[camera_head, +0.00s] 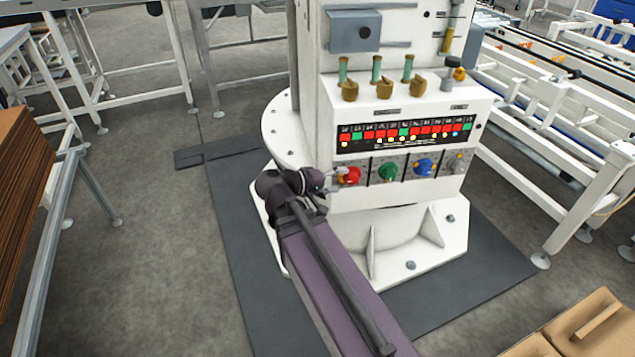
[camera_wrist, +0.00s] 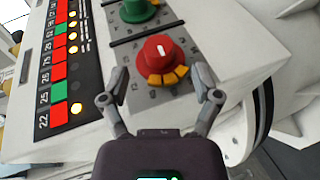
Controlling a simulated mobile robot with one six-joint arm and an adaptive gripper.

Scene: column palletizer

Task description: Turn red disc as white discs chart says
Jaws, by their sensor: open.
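The red disc (camera_wrist: 162,55) is a round knob with a white pointer mark on top and an orange segmented edge on its near side, set on a grey plate with numbers around it. In the head view the red disc (camera_head: 349,175) is leftmost in the knob row. My gripper (camera_wrist: 162,84) is open, one finger to each side below the red disc, holding nothing; contact is not visible. It also shows in the head view (camera_head: 330,185). The chart (camera_head: 405,133) has red and green numbered cells above pale lit discs; it also shows in the wrist view (camera_wrist: 62,60).
A green knob (camera_head: 387,172) and a blue knob (camera_head: 424,166) sit right of the red disc. Brass-coloured handles (camera_head: 383,88) stick out above the chart. A conveyor frame (camera_head: 540,110) stands at right, and brown boxes (camera_head: 585,325) lie at lower right.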

